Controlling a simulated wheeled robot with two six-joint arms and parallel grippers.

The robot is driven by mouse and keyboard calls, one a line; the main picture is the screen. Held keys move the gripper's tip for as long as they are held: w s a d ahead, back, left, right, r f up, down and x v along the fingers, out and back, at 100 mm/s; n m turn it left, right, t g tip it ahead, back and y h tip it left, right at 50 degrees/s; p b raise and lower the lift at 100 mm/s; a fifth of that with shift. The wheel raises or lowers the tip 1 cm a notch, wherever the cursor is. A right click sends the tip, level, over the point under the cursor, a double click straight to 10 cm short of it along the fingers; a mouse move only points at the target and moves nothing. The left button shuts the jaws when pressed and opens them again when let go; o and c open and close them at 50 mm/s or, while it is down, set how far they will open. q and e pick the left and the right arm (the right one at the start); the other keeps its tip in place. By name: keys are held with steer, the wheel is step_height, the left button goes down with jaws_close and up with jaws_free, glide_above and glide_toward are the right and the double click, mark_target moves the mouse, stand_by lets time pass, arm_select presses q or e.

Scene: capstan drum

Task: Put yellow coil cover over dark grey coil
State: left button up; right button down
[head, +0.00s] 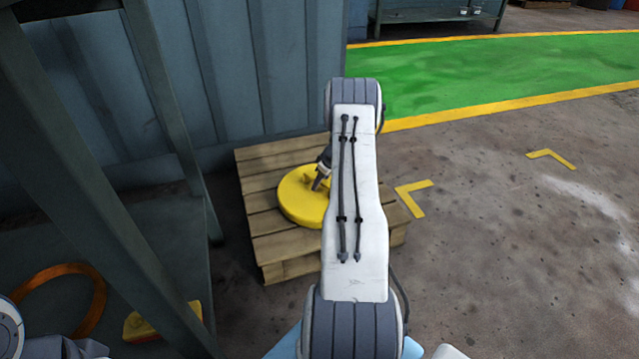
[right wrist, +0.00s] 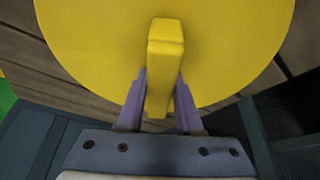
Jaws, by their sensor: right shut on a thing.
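The yellow coil cover (head: 300,200) is a round disc with a raised handle, at the wooden pallet (head: 262,248) in the head view. My right gripper (head: 320,182) is at the handle, and my own arm hides the cover's right part. In the right wrist view the yellow cover (right wrist: 85,45) fills the upper middle, and my right gripper (right wrist: 160,95) is shut on its handle (right wrist: 165,60), one finger on each side. I cannot tell whether the cover touches the pallet. The dark grey coil is not visible. My left gripper is not in view.
A blue-grey corrugated wall (head: 250,70) stands behind the pallet. A dark metal frame (head: 90,170) is at left, with an orange ring (head: 62,270) and a yellow object (head: 150,322) near it. Open concrete floor (head: 520,230) lies at right.

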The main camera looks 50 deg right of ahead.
steer(key=shift+f+b, duration=0.4)
steer(key=shift+f, duration=0.05)
steer(key=shift+c, duration=2.4)
jaws_free()
steer(key=p+v, duration=0.5)
steer(key=v, duration=0.5)
steer(key=shift+s+r+p, duration=0.15)
steer(key=shift+r+p, duration=0.1)
steer(key=shift+p, duration=0.15)
steer(key=shift+s+d, duration=0.1)
